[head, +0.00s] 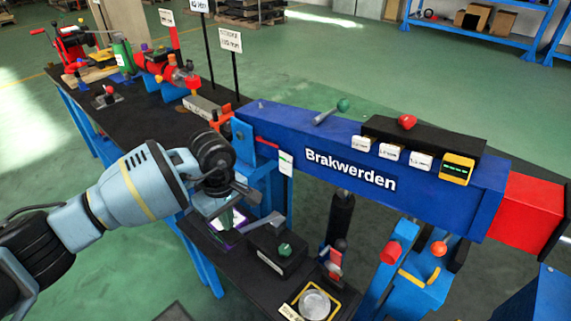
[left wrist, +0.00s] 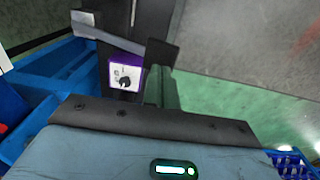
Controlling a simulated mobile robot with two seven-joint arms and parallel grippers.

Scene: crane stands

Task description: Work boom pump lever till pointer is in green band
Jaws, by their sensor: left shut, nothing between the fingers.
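My left gripper (head: 236,192) is shut and empty in front of the blue boom (head: 270,122) labelled Brakwerden. It is above a purple-framed panel (head: 230,222) on the black bench. In the left wrist view, the dark fingers (left wrist: 160,68) are just right of that panel (left wrist: 125,76), which bears a small black shape. A grey bar (head: 262,222) rises from a black box with a green knob (head: 284,249), close below the gripper. A grey handle with a green ball (head: 330,112) sits on the boom. I cannot tell which is the pump lever, nor read a pointer or green band.
A round metal dish (head: 314,304) and a red-and-grey upright part (head: 334,262) stand on the near bench. The red boom end (head: 528,214) juts right. A black table (head: 140,115) with a red vice (head: 70,48) extends left.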

